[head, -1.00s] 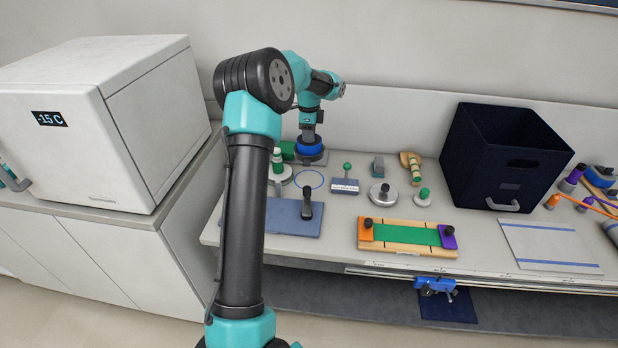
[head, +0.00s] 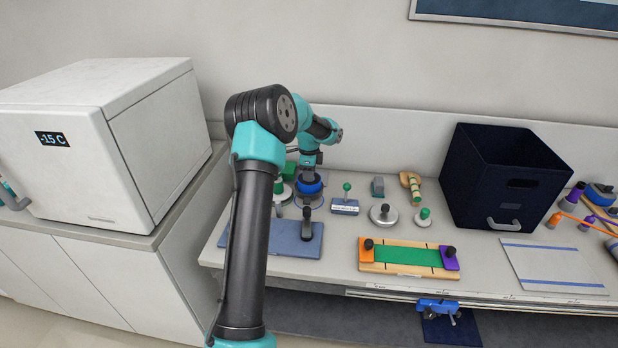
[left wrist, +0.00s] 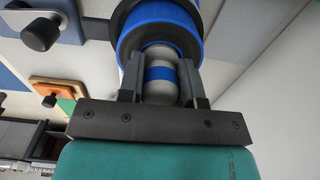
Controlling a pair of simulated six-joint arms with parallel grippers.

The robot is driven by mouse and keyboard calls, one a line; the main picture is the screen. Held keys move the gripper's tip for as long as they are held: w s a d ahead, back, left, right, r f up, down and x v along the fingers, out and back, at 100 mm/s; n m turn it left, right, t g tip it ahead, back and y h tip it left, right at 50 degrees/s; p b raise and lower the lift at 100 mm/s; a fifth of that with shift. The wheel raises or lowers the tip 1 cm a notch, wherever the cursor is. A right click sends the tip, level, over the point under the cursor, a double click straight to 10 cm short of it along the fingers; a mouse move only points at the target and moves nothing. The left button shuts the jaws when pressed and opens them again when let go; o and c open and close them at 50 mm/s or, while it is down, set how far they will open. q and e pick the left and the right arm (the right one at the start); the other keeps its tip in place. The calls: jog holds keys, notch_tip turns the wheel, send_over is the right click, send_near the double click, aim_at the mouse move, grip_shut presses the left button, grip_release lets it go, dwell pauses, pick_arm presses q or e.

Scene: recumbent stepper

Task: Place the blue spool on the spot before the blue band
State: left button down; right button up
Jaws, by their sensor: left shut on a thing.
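The blue spool (head: 310,187) is a blue ring-like body with a grey handle marked by a blue stripe, as the left wrist view (left wrist: 165,22) shows. My left gripper (head: 311,170) is above it, shut on the handle; its fingers (left wrist: 160,85) lie on either side of the handle in the left wrist view. The spool is upright at the back left of the bench, over the area of a blue ring outline. My right gripper is not in view.
Green-and-white pieces (head: 283,193) stand close left of the spool. A blue-grey plate (head: 270,240) with a black knob lies in front. A green-knobbed block (head: 345,205) and a grey disc (head: 384,215) stand to the right. A dark bin (head: 480,190) is farther right.

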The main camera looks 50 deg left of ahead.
pick_arm(q)
jog(key=shift+f, duration=0.95)
jog(key=shift+f, duration=0.2)
jog(key=c, duration=0.8)
grip_release()
jog(key=shift+r, duration=0.15)
notch_tip(320, 180, up, 12)
jog(key=shift+r, duration=0.1)
